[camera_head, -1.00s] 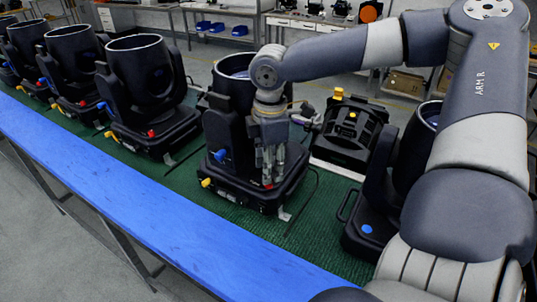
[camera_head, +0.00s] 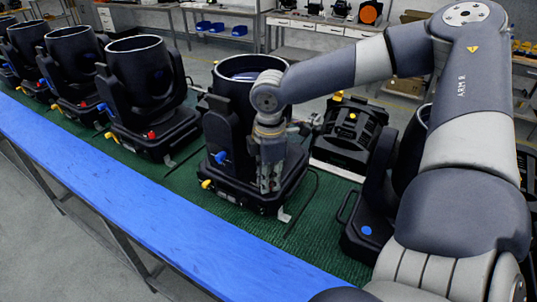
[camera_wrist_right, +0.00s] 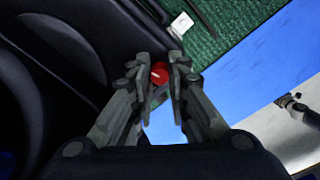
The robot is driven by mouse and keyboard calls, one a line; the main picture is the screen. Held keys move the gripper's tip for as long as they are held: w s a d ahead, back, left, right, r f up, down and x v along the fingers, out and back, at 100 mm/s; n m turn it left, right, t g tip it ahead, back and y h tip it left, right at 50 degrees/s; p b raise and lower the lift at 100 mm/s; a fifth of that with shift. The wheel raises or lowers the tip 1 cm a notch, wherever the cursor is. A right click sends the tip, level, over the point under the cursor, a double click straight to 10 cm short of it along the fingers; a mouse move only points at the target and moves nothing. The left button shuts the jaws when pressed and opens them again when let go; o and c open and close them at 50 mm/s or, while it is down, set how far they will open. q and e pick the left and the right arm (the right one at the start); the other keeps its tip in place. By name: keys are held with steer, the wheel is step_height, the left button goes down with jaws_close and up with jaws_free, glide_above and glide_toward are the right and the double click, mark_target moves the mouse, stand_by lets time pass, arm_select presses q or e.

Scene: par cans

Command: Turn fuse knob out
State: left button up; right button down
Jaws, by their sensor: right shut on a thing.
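The red fuse knob (camera_wrist_right: 159,72) with a pale mark on its face shows between the fingertips in the right wrist view. It sits on the base of a black par can (camera_head: 230,190) standing on the green mat. My right gripper (camera_head: 268,188) points down at the front corner of that base and is shut on the knob. In the wrist view, the fingers (camera_wrist_right: 160,78) flank the knob on both sides. In the head view the fingers hide the knob. My left gripper is not in view.
More black par cans (camera_head: 150,85) stand in a row to the left, and one (camera_head: 375,190) stands to the right, partly behind my arm. A squat black lamp (camera_head: 345,130) stands behind. The blue table edge (camera_head: 150,220) in front is clear.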

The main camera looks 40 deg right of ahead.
steer(key=m, duration=0.4)
steer(key=shift+m, duration=0.3)
steer(key=c, duration=1.5)
jaws_free()
steer(key=r, duration=1.2)
steer(key=shift+s+a, duration=0.2)
steer(key=shift+a, duration=0.1)
